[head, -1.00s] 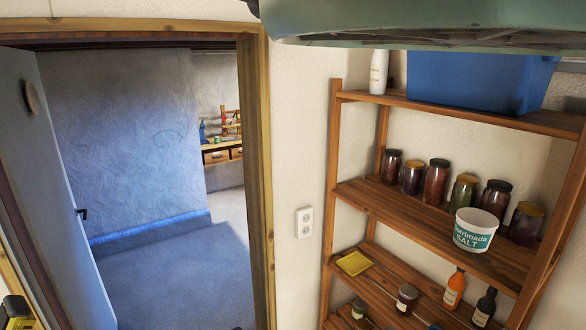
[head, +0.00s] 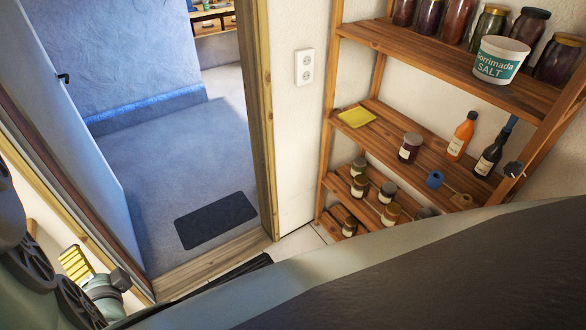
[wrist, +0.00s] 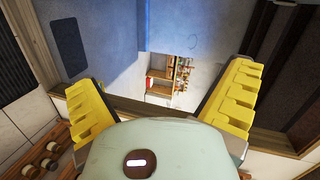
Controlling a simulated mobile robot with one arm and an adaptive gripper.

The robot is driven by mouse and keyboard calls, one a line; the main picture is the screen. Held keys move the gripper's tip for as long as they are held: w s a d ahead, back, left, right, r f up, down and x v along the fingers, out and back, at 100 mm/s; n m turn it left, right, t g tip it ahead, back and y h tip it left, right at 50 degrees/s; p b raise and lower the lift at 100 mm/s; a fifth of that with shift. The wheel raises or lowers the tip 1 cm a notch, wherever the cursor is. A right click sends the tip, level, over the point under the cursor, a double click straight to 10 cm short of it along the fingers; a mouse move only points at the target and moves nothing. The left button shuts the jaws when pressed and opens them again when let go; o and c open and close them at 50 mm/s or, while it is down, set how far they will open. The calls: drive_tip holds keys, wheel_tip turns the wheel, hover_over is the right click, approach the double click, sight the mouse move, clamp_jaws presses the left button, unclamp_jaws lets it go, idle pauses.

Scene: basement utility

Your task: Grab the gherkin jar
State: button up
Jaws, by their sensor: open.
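In the head view, my gripper (head: 76,264) is at the lower left, well away from the shelves, and partly hidden.
The wooden shelf unit (head: 455,67) stands at the right. The salt tub (head: 501,62) is on its upper visible shelf; an orange bottle (head: 461,136) and a dark bottle (head: 489,158) are below. A doorway with an open door (head: 75,130) is left, with a dark mat (head: 215,219) beyond.

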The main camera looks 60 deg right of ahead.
drive_tip(key=s+a+f+m+g+y+b, duration=0.25)
drive_tip(key=a+f+y+b, duration=0.2)
drive_tip(key=a+f, duration=0.4)
drive_tip(key=s+a+f+m+g+y+b, duration=0.1)
drive_tip(key=s+a+f+y+b, duration=0.25)
drive_tip(key=a+f+y, duration=0.4)
drive_tip(key=s+a+r+m+g+y+b, duration=0.1)
drive_tip(key=s+a+r+y+b, duration=0.1)
drive_tip(key=a+y+b, duration=0.3)
drive_tip(key=s+a+r+m+y+b, duration=0.1)
drive_tip(key=s+a+r+y, duration=0.15)
drive_tip(key=a, duration=0.55)
drive_tip(key=shift+h, duration=0.25)
drive_tip(key=x, duration=0.9)
drive_tip(key=shift+a+f+p, duration=0.25)
drive_tip(key=shift+f+p, duration=0.1)
drive_tip(key=shift+f, duration=0.05)
drive_tip(key=shift+w+f+b+x, duration=0.15)
drive_tip(key=shift+b+x, duration=0.2)
drive_tip(key=shift+x, duration=0.65)
drive_tip(key=shift+w+f+b+x, duration=0.15)
drive_tip(key=shift+b+x, duration=0.15)
drive_tip(key=shift+x, duration=0.75)
drive_tip(key=shift+w+a, duration=0.2)
drive_tip(key=shift+a, duration=0.2)
drive_tip(key=shift+r, duration=0.1)
